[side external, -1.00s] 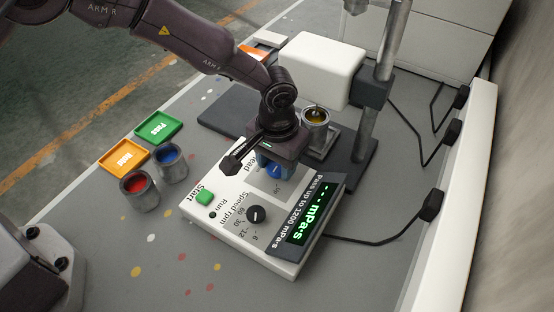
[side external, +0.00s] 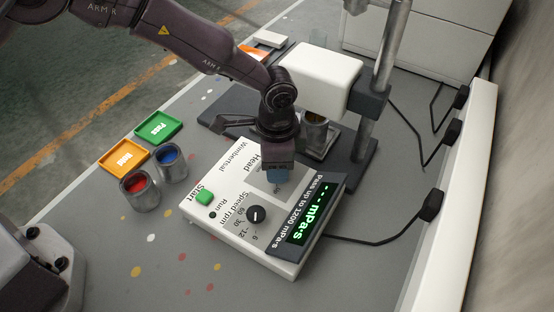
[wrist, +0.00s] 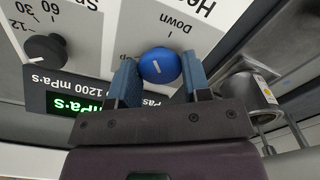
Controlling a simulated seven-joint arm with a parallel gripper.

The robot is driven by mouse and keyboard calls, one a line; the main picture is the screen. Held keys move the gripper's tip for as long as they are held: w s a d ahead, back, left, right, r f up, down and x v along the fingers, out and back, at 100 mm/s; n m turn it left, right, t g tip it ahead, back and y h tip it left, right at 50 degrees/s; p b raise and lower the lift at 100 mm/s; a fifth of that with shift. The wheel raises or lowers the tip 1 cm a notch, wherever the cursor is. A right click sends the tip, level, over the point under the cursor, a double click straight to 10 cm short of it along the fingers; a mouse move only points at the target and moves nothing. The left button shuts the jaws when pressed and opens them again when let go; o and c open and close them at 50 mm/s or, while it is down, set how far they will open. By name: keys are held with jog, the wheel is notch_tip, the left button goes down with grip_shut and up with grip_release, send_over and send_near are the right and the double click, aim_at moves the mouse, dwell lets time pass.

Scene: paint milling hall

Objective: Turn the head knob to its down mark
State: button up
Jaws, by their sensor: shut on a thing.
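The head knob (wrist: 158,66) is blue and round with a short white line on its face. In the wrist view it sits between the two blue fingers of my gripper (wrist: 160,61), which are shut on it. The printed word Down (wrist: 180,23) is above and right of the knob in that view; the Up print left of the knob is partly hidden. In the side view my gripper (side external: 277,175) stands over the white control panel (side external: 230,228) and hides the knob. I cannot tell which end of the white line is the pointer.
A black speed knob (side external: 256,215), a green start button (side external: 204,197) and a display (side external: 297,230) share the panel. A metal can (side external: 315,132) stands under the white head (side external: 318,72). Red (side external: 138,190) and blue (side external: 171,163) paint cans stand left.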

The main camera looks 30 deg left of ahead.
jog(key=m, duration=0.4)
jog(key=shift+m, duration=1.9)
jog(key=o, duration=0.9)
notch_tip(320, 180, up, 13)
jog(key=shift+r, duration=0.1)
